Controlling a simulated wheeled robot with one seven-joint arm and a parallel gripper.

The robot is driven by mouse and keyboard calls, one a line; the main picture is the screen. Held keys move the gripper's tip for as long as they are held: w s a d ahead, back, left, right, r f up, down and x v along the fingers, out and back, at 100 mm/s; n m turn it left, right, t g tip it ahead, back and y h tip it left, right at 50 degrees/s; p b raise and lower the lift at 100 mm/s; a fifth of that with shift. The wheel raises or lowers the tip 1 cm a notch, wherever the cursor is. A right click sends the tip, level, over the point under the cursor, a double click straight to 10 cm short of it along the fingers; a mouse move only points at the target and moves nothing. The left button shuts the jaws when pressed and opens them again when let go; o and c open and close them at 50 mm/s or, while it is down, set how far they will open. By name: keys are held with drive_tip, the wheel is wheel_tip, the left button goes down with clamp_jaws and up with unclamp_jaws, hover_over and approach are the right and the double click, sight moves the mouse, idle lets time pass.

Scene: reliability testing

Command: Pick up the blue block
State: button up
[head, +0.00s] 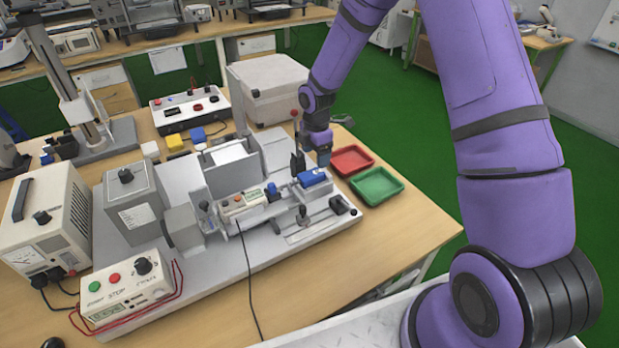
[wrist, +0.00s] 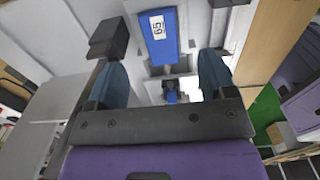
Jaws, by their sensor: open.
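A blue block (head: 313,177) with a small white label sits at the right end of the test fixture (head: 330,222). In the wrist view a blue block (wrist: 158,40) with a white number label lies at the top centre, beyond the fingertips. My gripper (head: 299,162) is above the fixture, close to the block at its right end. In the wrist view my gripper (wrist: 164,70) is open, with its two dark blue fingers wide apart and nothing between them. A second, smaller blue block (head: 197,134) lies on the table at the back.
A yellow block (head: 174,142) and a white block (head: 150,150) lie left of the small blue block. A red tray (head: 351,159) and a green tray (head: 376,186) stand right of the fixture. A grey box (head: 270,88) stands behind. The table's front right is clear.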

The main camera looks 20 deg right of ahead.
sight(313, 173)
drive_tip(key=shift+a+f, duration=0.15)
drive_tip(key=shift+f, duration=1.55)
drive_tip(key=shift+a+f, duration=0.15)
drive_tip(key=shift+f, duration=1.55)
drive_tip(key=c, duration=1)
